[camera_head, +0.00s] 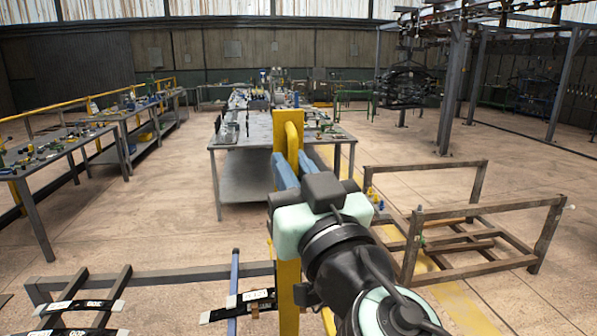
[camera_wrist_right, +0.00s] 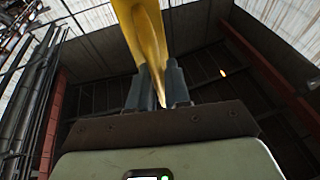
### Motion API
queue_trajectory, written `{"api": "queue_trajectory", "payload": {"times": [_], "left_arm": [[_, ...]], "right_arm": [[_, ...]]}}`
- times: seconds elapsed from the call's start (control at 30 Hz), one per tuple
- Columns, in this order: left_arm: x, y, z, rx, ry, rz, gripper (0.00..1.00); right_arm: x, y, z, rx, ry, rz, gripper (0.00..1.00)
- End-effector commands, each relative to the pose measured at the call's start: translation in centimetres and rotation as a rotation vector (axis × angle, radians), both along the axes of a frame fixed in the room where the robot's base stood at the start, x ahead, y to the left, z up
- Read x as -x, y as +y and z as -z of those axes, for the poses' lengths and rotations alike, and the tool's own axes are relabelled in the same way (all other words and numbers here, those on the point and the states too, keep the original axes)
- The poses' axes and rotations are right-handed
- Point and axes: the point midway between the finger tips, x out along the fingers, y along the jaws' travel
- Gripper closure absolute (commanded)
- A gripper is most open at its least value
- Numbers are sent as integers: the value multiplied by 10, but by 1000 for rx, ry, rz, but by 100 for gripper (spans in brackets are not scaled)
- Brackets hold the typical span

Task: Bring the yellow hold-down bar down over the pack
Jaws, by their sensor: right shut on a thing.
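The yellow hold-down bar (camera_head: 287,283) stands raised and roughly upright in the middle of the head view, with a yellow handle (camera_head: 292,136) near its top. My right gripper (camera_head: 294,168) is shut on this handle, with its blue-grey fingers either side of it. In the right wrist view the yellow handle (camera_wrist_right: 140,30) runs down between the two fingers (camera_wrist_right: 158,88). Dark flat strips with white labels (camera_head: 78,305) lie at the lower left; I cannot tell whether they are the pack. My arm hides the area right of the bar's lower part. My left gripper is out of view.
A cluttered workbench (camera_head: 232,142) stands beyond the bar.

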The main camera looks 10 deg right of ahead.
Motion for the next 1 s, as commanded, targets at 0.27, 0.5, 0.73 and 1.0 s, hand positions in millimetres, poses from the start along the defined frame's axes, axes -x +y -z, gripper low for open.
{"api": "queue_trajectory", "payload": {"times": [0.27, 0.5, 0.73, 1.0], "left_arm": [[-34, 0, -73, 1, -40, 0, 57], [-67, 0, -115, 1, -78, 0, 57], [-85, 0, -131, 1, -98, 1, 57], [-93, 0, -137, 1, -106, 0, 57]], "right_arm": [[-97, 0, -19, 0, 174, 4, 100], [-165, 0, -12, -1, 301, 3, 100], [-213, -1, 2, -4, 394, 2, 100], [-250, 0, 16, -3, 473, 0, 100]]}}
